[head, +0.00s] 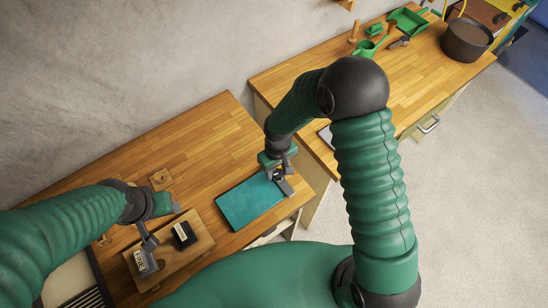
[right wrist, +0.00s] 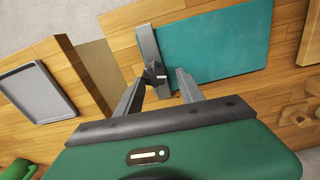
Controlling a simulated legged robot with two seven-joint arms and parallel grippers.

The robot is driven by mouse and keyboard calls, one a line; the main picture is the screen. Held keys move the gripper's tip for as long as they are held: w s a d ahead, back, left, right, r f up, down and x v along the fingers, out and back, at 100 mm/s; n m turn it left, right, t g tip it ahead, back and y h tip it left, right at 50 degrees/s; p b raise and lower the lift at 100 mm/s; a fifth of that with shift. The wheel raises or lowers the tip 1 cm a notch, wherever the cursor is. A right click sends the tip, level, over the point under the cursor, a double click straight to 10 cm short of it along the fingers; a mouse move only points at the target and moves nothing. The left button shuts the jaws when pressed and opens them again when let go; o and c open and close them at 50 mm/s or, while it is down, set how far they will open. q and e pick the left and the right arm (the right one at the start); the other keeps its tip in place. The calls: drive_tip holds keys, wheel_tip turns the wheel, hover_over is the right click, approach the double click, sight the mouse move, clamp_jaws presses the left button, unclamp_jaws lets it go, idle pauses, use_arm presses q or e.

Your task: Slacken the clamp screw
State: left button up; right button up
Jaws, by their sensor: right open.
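The clamp is a grey metal bar (right wrist: 152,50) along one edge of a flat teal board (right wrist: 215,40), with a dark knob-like screw head (right wrist: 155,74) on it. In the head view the clamp (head: 285,186) lies at the right edge of the teal board (head: 250,203), near the bench front. My right gripper (right wrist: 160,80) is open, its two fingers on either side of the screw head; contact cannot be told. In the head view my right gripper (head: 277,170) partly hides the clamp. My left gripper (head: 150,238) is above a wooden tray; its fingers are unclear.
The wooden tray (head: 193,252) holds a small black box (head: 184,235) and a labelled grey box (head: 144,263). A small wooden piece (head: 160,179) lies behind. A second bench carries green garden tools (head: 370,48) and a dark pot (head: 467,40). A grey tray (right wrist: 35,92) lies left in the wrist view.

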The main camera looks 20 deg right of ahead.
drive_tip(key=r, duration=0.4)
drive_tip(key=d+r+b, duration=0.1)
drive_tip(key=r, duration=0.1)
drive_tip(key=shift+w, duration=0.4)
wheel_tip(320, 180, up, 10)
hover_over(279, 171)
drive_tip(key=s+a, duration=0.1)
use_arm(q)
drive_tip(key=b+x, duration=0.2)
drive_tip(key=x, duration=0.1)
drive_tip(key=s+b+x, duration=0.1)
drive_tip(key=b+x, duration=0.5)
drive_tip(key=shift+s+d+f, duration=0.2)
drive_tip(key=shift+d+f, duration=0.15)
drive_tip(key=shift+f, duration=0.2)
drive_tip(key=shift+s+d+r, duration=0.1)
drive_tip(key=shift+s, duration=0.05)
use_arm(e)
drive_tip(key=s+d+f+m+t, duration=0.1)
drive_tip(key=s+d+f, duration=0.3)
drive_tip(key=f, duration=0.1)
drive_tip(key=s+d+f+m+t, duration=0.1)
drive_tip(key=s+d+f+m, duration=0.1)
drive_tip(key=s+f, duration=0.3)
drive_tip(key=shift+s+d+f, duration=0.15)
drive_tip(key=shift+d+f, duration=0.65)
drive_tip(key=shift+d, duration=0.05)
